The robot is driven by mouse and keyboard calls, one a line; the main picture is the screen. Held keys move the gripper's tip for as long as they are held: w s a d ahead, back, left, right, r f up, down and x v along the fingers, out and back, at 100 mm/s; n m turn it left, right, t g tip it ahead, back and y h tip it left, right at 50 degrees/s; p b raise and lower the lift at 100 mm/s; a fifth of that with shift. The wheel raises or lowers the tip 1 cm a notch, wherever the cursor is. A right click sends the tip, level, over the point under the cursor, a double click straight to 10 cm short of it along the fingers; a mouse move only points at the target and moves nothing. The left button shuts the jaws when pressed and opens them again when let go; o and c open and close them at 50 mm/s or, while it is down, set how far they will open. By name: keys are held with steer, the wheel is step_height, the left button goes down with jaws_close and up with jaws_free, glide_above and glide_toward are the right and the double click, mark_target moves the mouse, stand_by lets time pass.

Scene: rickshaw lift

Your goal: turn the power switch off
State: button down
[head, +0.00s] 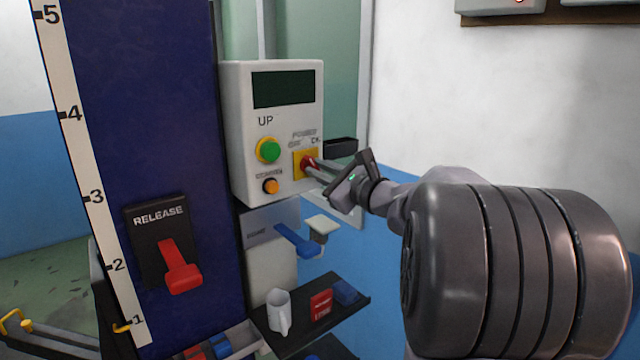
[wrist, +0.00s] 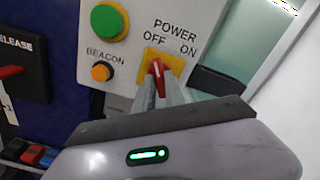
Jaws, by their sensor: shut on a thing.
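The power switch (head: 308,163) is a red knob on a yellow plate, low on the right of the white control box (head: 240,130). The words POWER, OFF and ON stand above it. My gripper (head: 312,166) reaches in from the right and is shut on the red knob. In the wrist view the red knob (wrist: 155,68) sits between my fingertips (wrist: 157,80), which hide part of it. Its visible red tip points up, near the OFF and ON words. I cannot tell its exact setting.
A green button (head: 268,150) and an orange beacon button (head: 270,186) are left of the switch. A red release lever (head: 178,268) is on the blue column (head: 140,110).

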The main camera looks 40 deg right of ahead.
steer(key=shift+f+n+b, duration=0.15)
steer(key=shift+n+b, duration=0.45)
steer(key=shift+b, duration=0.05)
steer(key=c, duration=1.4)
jaws_free()
steer(key=shift+s, duration=0.1)
steer(key=s+p, duration=0.2)
steer(key=s, duration=1.5)
steer(key=shift+s, duration=0.15)
